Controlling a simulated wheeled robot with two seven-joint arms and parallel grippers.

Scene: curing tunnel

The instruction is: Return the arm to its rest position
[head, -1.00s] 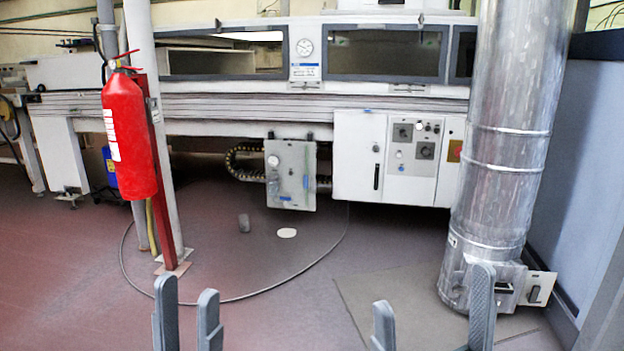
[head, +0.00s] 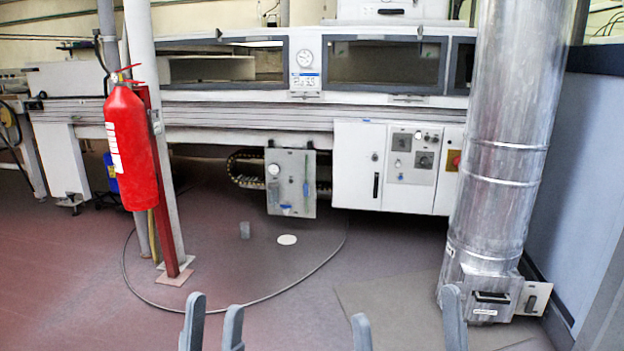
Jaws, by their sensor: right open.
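My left gripper (head: 212,326) is at the bottom edge of the head view, left of centre. Its two grey fingers stand apart with floor showing between them, so it is open and empty. My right gripper (head: 406,325) is at the bottom edge, right of centre. Its fingers are wide apart with nothing between them. Only the finger tips show; the rest of both arms is below the picture.
A red fire extinguisher (head: 132,147) hangs on a post at the left. A thick metal duct (head: 503,150) stands at the right. The long white machine (head: 357,163) spans the back. A cable loops over the open floor (head: 265,265).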

